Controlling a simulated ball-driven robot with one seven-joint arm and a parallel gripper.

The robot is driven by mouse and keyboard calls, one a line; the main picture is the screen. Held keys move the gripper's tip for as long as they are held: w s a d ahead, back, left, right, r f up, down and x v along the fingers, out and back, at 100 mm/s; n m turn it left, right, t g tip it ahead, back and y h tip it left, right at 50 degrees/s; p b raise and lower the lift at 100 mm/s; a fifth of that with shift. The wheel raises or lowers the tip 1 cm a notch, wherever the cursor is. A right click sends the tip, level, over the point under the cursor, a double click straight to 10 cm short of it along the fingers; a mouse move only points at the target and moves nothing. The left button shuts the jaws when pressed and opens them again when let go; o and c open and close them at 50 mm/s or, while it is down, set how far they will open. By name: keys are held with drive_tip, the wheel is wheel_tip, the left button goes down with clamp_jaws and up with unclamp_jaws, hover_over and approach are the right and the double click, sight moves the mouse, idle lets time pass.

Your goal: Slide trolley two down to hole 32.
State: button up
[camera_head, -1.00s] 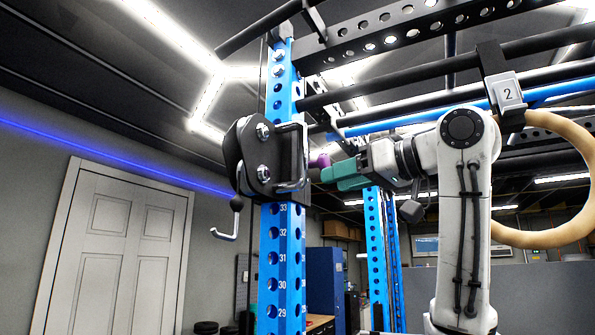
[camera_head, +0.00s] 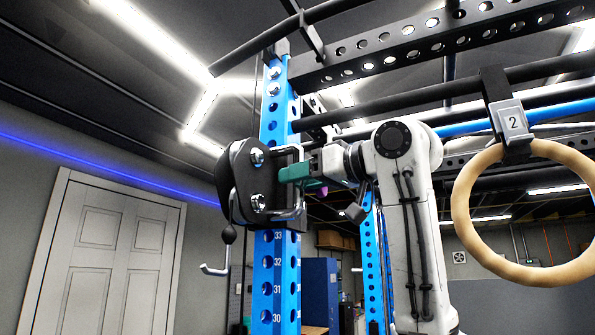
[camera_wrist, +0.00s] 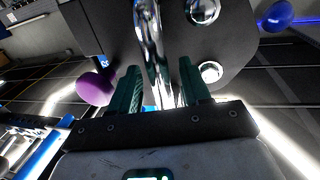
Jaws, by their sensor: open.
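A trolley with a black plate (camera_head: 238,180) and chrome bolts sits on the blue upright (camera_head: 277,275), just above hole 33; no number shows on it. Hole 32 (camera_head: 267,262) is visible below it. The trolley has a chrome handle (camera_wrist: 152,50) and a purple knob (camera_wrist: 94,89), which is partly hidden behind my gripper in the head view. My gripper (camera_head: 290,173), with green fingers, is at the trolley's right side. In the wrist view my gripper (camera_wrist: 162,88) is open, with one finger on each side of the chrome handle.
A wooden ring (camera_head: 463,205) hangs at the right from a strap with a "2" plate (camera_head: 513,122). Black bars (camera_head: 400,90) run overhead. A white door (camera_head: 115,255) stands at the left.

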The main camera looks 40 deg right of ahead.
drive_tip(key=shift+w+a, duration=0.1)
drive_tip(key=shift+w, duration=0.4)
clamp_jaws()
idle(0.3)
